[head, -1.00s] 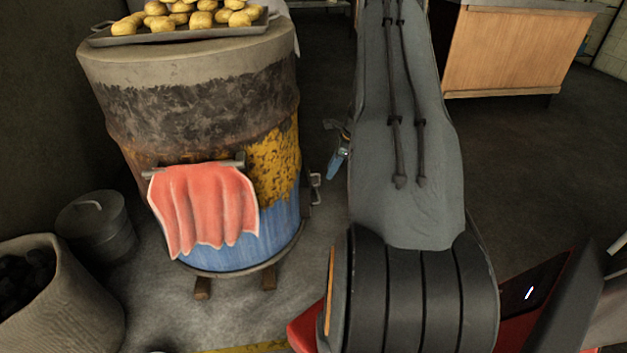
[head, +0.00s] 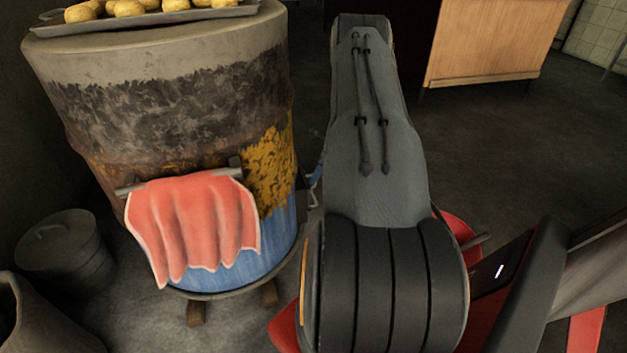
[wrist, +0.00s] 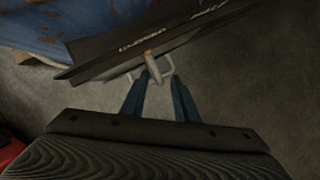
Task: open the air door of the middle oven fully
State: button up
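A barrel oven (head: 170,125) with a sooty top, yellow patches and a blue lower part stands at the left in the head view. In the wrist view, a dark lettered metal plate (wrist: 110,52) sits on the blue drum, with a pale wire handle and a small tan piece (wrist: 152,62) at its edge. I cannot tell how far the air door is open. My gripper (wrist: 159,80) has its two blue fingers apart, with the handle just ahead of or between the tips. Contact is unclear. In the head view my arm hides most of the gripper.
A red cloth (head: 195,225) hangs from a bar on the oven front. A tray (head: 140,28) of potatoes lies on top. A lidded metal bin (head: 66,250) stands left. A wooden counter (head: 495,40) is behind; the floor at right is clear.

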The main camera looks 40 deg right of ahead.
jog(key=shift+x, duration=0.95)
jog(key=shift+c, duration=0.4)
jog(key=shift+r, duration=0.1)
grip_shut()
